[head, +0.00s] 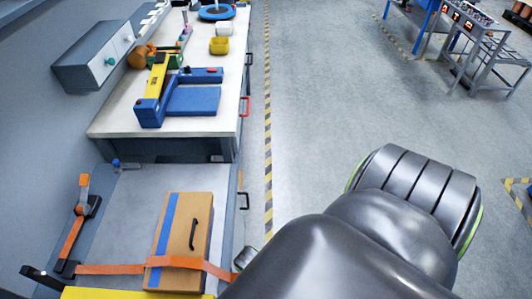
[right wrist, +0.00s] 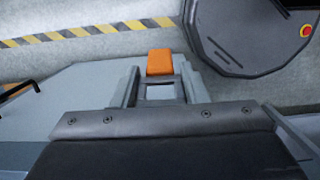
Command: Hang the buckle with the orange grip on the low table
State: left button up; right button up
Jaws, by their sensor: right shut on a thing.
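The buckle (right wrist: 160,91) with the orange grip (right wrist: 159,62) shows in the right wrist view as a pale frame with an orange block at its far end. My right gripper (right wrist: 159,88) is shut on it, one finger on each side. In the head view the low table (head: 135,190) is grey and carries a cardboard box (head: 198,215). An orange strap (head: 110,269) runs from the left across the box to the table's right edge. My right arm hides most of the area beyond that edge, and the buckle is not clear there. My left gripper is not in view.
An orange-handled ratchet (head: 71,237) stands at the low table's left side. Behind is a higher workbench (head: 115,118) with a blue and yellow device (head: 192,100). A yellow bar (head: 120,294) crosses the bottom edge.

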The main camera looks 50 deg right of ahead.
jog(key=w+a+b, duration=0.2)
jog(key=w+a+f+b, duration=0.1)
jog(key=w+a, duration=0.1)
jog(key=w, duration=0.1)
jog(key=shift+w+a+b, duration=0.1)
jog(key=shift+a+b, duration=0.1)
jog(key=shift+b, duration=0.15)
jog(key=shift+w+f, duration=0.1)
jog(key=shift+f, duration=0.05)
dwell(0.3)
jog(key=shift+a, duration=0.1)
dwell(0.5)
jog(key=o, duration=1.1)
jog(key=shift+c, duration=0.2)
